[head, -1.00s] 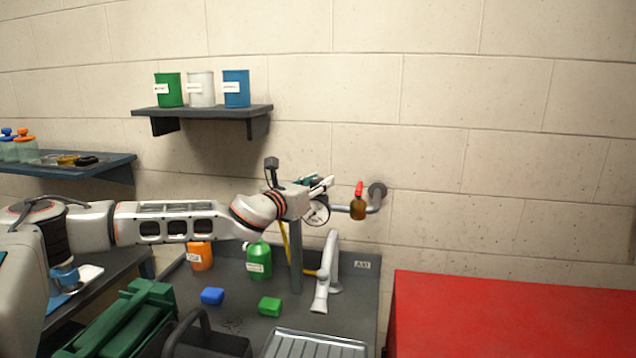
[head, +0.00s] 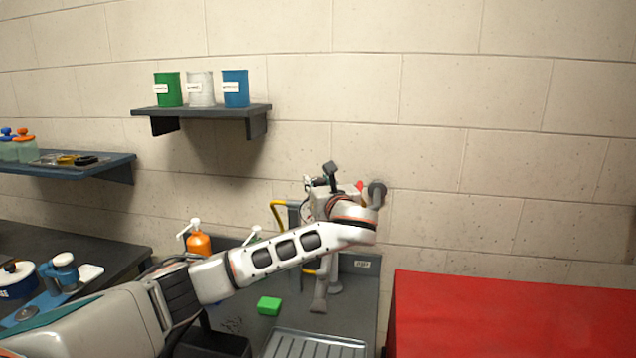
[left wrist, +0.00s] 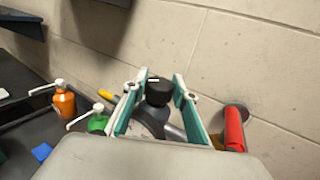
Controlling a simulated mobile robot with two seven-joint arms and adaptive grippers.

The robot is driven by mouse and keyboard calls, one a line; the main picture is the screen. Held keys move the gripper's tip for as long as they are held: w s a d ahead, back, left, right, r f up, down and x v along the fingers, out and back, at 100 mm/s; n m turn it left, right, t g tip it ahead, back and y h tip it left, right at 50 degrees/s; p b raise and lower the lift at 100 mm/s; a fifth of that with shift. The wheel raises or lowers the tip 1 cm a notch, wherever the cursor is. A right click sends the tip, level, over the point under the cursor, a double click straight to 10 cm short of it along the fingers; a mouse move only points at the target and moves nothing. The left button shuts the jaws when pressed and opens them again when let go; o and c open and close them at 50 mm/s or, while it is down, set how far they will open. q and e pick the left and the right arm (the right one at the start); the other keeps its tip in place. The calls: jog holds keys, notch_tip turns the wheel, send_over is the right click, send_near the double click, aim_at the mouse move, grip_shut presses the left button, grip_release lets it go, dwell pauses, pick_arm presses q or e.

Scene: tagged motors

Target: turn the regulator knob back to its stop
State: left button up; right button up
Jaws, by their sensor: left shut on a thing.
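The regulator knob (left wrist: 159,90) is a black cap in the middle of the left wrist view, above a grey body. Part of a pale round gauge (left wrist: 150,118) shows below it. My left gripper (left wrist: 161,82) has its teal fingers on either side of the knob and is shut on it. In the head view the left gripper (head: 318,186) is at the pipework by the wall, and my own arm and wrist hide the knob and gauge there. My right gripper is in neither view.
A red valve handle (left wrist: 235,128) stands close to the right of the fingers. An orange pump bottle (head: 199,243) and a green block (head: 269,305) are on the bench. A shelf (head: 205,111) with three cans hangs at upper left. A red cabinet (head: 510,315) stands at right.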

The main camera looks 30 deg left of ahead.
aim_at(318, 178)
pick_arm(q)
jog(key=shift+n+g+y, duration=1.1)
jog(key=shift+g+y, duration=0.1)
jog(key=shift+g, duration=0.1)
jog(key=shift+r, duration=0.1)
jog(key=shift+a+r+n+g+y, duration=0.1)
jog(key=shift+r+n+g+y, duration=0.05)
jog(key=shift+n+g+y, duration=0.2)
jog(key=o, duration=1.1)
jog(key=shift+w, duration=0.1)
notch_tip(318, 178, up, 10)
jog(key=shift+f, duration=0.1)
